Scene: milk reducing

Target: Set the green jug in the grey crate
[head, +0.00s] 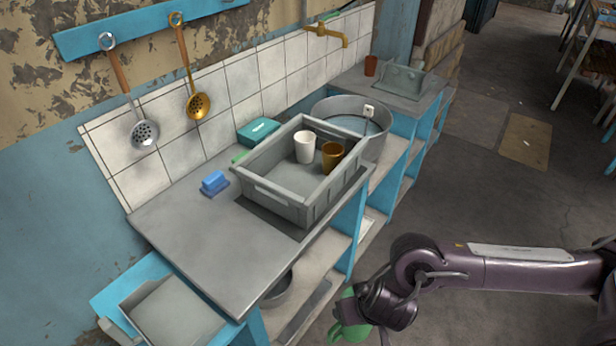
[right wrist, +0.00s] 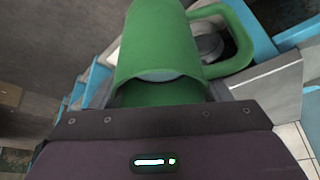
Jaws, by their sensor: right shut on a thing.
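The grey crate (head: 283,204) stands on the grey counter near its front edge. Inside it are a white cup (head: 305,147) and a brown cup (head: 332,157). The green jug (head: 350,318) is in my right gripper (head: 366,297), low in front of the counter and outside the crate; my arm hides part of it. In the right wrist view the green jug (right wrist: 158,40) fills the upper middle, with its handle to the right. My right gripper is shut on it. My left gripper is not in view.
A blue sponge (head: 214,183) lies left of the crate, and a teal box (head: 258,132) is behind it. A round metal basin (head: 352,118) stands right of the crate. Bare counter (head: 200,240) lies left of the crate. Open shelves with a pot (head: 278,290) are below.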

